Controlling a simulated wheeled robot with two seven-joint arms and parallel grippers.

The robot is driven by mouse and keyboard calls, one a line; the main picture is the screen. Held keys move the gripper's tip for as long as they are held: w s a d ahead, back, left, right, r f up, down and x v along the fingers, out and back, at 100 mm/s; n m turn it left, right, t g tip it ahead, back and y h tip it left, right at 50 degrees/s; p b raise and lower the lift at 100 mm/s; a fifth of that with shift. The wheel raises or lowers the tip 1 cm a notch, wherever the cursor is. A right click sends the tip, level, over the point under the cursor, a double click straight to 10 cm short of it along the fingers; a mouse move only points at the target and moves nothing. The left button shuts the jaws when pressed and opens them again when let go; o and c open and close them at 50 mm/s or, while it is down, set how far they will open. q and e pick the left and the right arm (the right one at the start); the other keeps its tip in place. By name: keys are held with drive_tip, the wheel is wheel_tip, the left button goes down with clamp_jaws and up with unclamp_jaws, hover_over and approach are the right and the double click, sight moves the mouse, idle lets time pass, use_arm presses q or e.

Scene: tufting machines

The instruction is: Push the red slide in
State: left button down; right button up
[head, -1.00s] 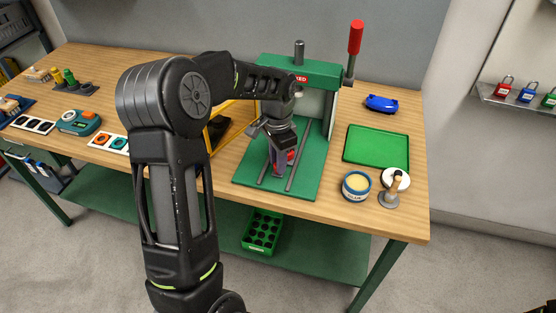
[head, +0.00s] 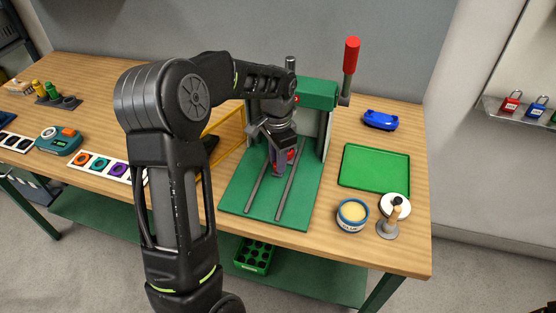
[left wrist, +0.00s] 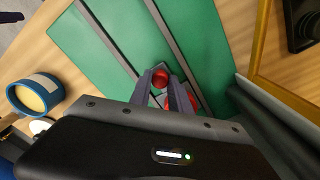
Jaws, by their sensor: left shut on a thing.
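The red slide shows only in part. In the head view a bit of red (head: 291,155) shows beside my left gripper (head: 277,170), between the two dark rails of the green press base (head: 243,205). In the left wrist view a round red knob (left wrist: 160,78) stands at the fingertips, and more of the red slide (left wrist: 181,98) shows between the fingers. My left gripper (left wrist: 161,86) is shut on the red slide, pointing down under the press's green top beam (head: 318,93). My arm hides much of the slide and the press's middle. My right gripper is not in view.
The press has a red-handled lever (head: 351,55) at its right. A green tray (head: 375,168), a blue-rimmed tin (head: 352,214) and a stamp-like tool (head: 391,222) stand to the right. A yellow frame (head: 228,128) stands close on the left. The front of the press base is clear.

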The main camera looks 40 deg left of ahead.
use_arm(q)
drive_tip(key=shift+s+d+r, duration=0.1)
drive_tip(key=shift+s, duration=0.15)
drive_tip(key=c, duration=1.2)
unclamp_jaws()
drive_tip(key=shift+r+b, duration=0.55)
drive_tip(key=shift+r, duration=3.3)
drive_tip(key=shift+c, duration=0.2)
